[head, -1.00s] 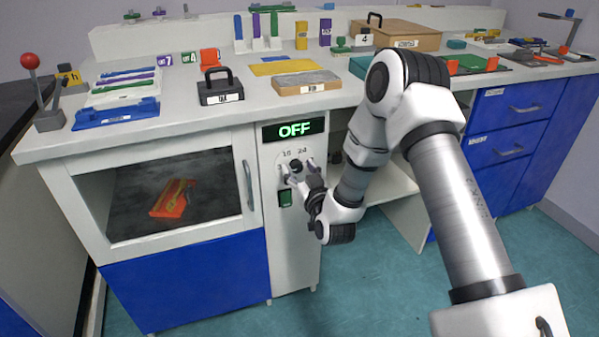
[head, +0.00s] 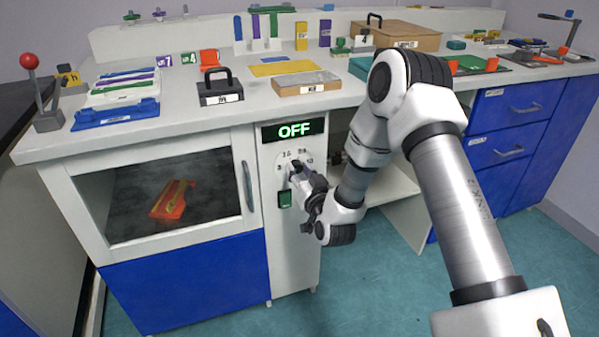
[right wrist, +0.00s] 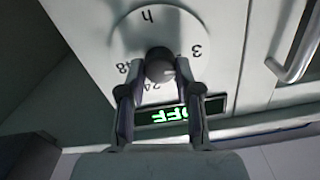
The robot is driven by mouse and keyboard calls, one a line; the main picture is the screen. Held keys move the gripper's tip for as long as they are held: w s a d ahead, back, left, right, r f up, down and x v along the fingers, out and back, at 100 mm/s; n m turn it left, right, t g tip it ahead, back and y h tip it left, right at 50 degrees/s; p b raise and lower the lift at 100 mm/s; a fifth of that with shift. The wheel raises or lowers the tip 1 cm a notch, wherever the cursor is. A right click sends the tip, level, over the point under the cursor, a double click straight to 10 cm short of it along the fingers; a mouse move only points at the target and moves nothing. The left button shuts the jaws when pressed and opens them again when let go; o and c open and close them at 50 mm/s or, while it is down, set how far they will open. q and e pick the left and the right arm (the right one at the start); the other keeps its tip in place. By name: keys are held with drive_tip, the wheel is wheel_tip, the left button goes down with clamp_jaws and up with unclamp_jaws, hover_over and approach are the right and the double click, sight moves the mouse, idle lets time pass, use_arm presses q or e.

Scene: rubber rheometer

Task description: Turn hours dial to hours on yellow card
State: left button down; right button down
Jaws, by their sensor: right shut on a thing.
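The hours dial is a dark round knob (right wrist: 160,65) on a pale round scale (right wrist: 140,35), which appears upside down in the right wrist view with an "h", a "3" and other numbers. The scale (head: 284,158) also shows on the white front panel in the head view. My right gripper (right wrist: 161,72) is shut on the knob, one finger on each side. In the head view my right gripper (head: 297,170) covers most of the knob. Its pointing direction is hard to tell.
A display reading "OFF" (head: 293,130) sits above the dial, and a green switch (head: 285,199) below it. A windowed door with a vertical handle (head: 248,186) is to the left. Open shelf space lies right of the panel, behind my right arm.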

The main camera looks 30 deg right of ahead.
drive_tip(key=m+b, duration=0.1)
drive_tip(key=m, duration=0.3)
drive_tip(key=m+b, duration=0.1)
drive_tip(key=m, duration=0.4)
drive_tip(key=shift+d+b, duration=0.1)
drive_tip(key=shift+b, duration=0.2)
drive_tip(key=shift+m, duration=0.3)
drive_tip(key=c, duration=0.8)
unclamp_jaws()
drive_tip(key=shift+f, duration=0.1)
drive_tip(key=v, duration=1.2)
